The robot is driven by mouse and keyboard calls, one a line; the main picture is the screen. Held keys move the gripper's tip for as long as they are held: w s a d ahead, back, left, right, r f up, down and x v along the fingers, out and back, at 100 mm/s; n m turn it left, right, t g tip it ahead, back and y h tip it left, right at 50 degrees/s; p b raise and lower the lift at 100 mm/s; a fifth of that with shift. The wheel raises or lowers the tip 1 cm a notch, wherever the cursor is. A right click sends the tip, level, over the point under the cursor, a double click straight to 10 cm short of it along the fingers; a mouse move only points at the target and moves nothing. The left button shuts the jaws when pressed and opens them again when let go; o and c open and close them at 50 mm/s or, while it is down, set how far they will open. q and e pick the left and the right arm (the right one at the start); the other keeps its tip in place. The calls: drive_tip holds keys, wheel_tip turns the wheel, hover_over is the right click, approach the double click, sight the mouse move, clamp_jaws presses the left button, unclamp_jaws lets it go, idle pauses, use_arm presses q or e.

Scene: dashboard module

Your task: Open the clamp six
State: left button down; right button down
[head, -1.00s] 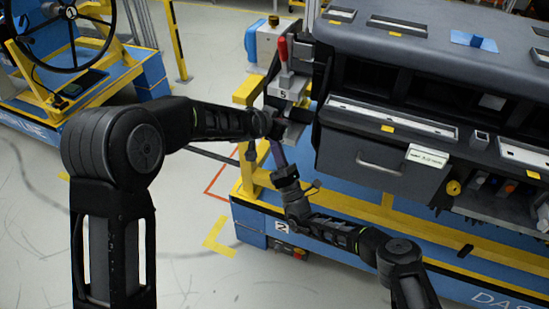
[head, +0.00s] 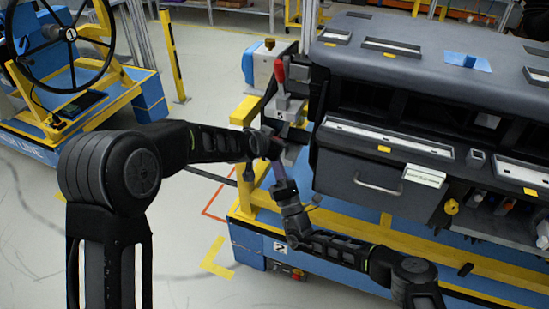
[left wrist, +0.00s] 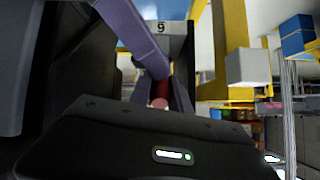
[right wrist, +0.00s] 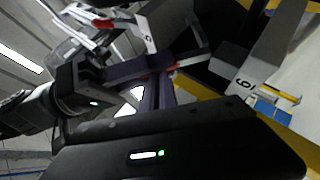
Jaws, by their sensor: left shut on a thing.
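Clamp six is mostly hidden behind my grippers in the head view, below the grey plate marked 5. Its numbered plate (left wrist: 162,28) shows in the left wrist view, where the digit reads like a 9; the plate also shows in the right wrist view (right wrist: 241,84). My left gripper (head: 268,147) is shut on the clamp's red handle (left wrist: 162,88), which shows between its purple fingers. My right gripper (head: 278,172) is just below it, its purple fingers close together and pointing up, with nothing visible between them. Its tips are very near the left fingers; contact is unclear.
Clamp five (head: 281,85) stands just above my grippers with its red handle upright. The dark dashboard module (head: 365,185) fills the right side on a blue and yellow stand (head: 244,205). A steering wheel station (head: 90,105) stands far left, with open floor between.

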use_arm(q)
drive_tip(key=shift+s+f, duration=0.15)
drive_tip(key=shift+f, duration=0.1)
use_arm(e)
drive_tip(key=shift+w+d+r, duration=0.25)
drive_tip(key=shift+r, duration=0.15)
use_arm(q)
drive_tip(key=c, duration=1.2)
unclamp_jaws()
drive_tip(key=shift+a+f, duration=0.1)
drive_tip(key=shift+c, duration=0.2)
use_arm(e)
drive_tip(key=shift+f, duration=0.1)
use_arm(q)
drive_tip(key=shift+s+a+r, duration=0.1)
drive_tip(key=shift+s+r, duration=0.3)
drive_tip(key=shift+r, duration=0.1)
drive_tip(key=v, duration=1.1)
use_arm(e)
drive_tip(key=shift+s+a+f, duration=0.1)
drive_tip(key=shift+f, duration=0.05)
use_arm(q)
drive_tip(key=shift+f, duration=0.15)
